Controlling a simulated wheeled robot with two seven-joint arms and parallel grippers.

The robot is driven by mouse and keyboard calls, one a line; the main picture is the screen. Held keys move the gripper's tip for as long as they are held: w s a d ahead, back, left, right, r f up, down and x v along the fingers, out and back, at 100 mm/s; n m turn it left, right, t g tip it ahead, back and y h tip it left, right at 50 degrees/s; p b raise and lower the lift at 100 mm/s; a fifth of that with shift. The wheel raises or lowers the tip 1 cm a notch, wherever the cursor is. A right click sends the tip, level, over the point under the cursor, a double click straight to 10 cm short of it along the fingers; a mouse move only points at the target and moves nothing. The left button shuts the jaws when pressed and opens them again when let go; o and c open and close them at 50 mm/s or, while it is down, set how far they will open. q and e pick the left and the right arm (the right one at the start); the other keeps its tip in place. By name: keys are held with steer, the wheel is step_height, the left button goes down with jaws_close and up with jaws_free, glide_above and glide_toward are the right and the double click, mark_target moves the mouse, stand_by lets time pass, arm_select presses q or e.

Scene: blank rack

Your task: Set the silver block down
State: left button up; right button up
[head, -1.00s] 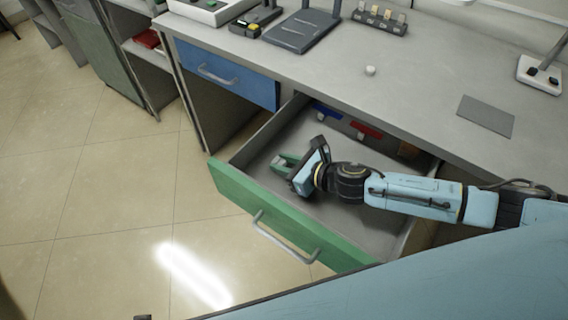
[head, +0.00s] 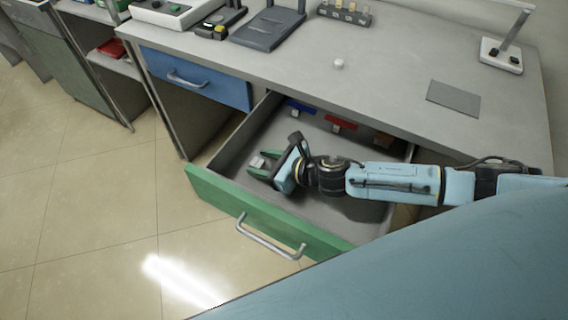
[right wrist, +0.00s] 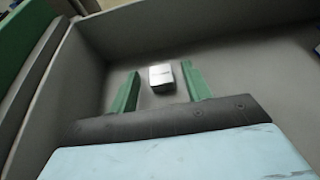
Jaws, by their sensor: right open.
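The silver block (right wrist: 161,76) lies on the drawer floor in the right wrist view, between the two green fingertips with a gap on each side. In the head view the block (head: 257,162) shows as a small pale piece at the fingers. My right gripper (head: 262,167) is open, low inside the open drawer (head: 330,198) near its left front corner. Its two fingers also show in the right wrist view (right wrist: 160,88). My left gripper is not in view.
A blue piece (head: 300,107) and a red piece (head: 341,123) lie at the drawer's back. The green drawer front (head: 225,200) and grey walls surround my gripper. On the desk above are a white knob (head: 338,64) and a grey pad (head: 453,98).

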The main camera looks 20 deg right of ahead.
steer(key=p+v, duration=0.1)
steer(key=v, duration=0.9)
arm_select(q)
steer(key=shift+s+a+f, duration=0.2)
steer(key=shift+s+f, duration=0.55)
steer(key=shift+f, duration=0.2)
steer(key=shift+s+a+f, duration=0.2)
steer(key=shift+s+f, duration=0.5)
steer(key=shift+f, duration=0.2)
arm_select(e)
steer(key=shift+v, duration=0.75)
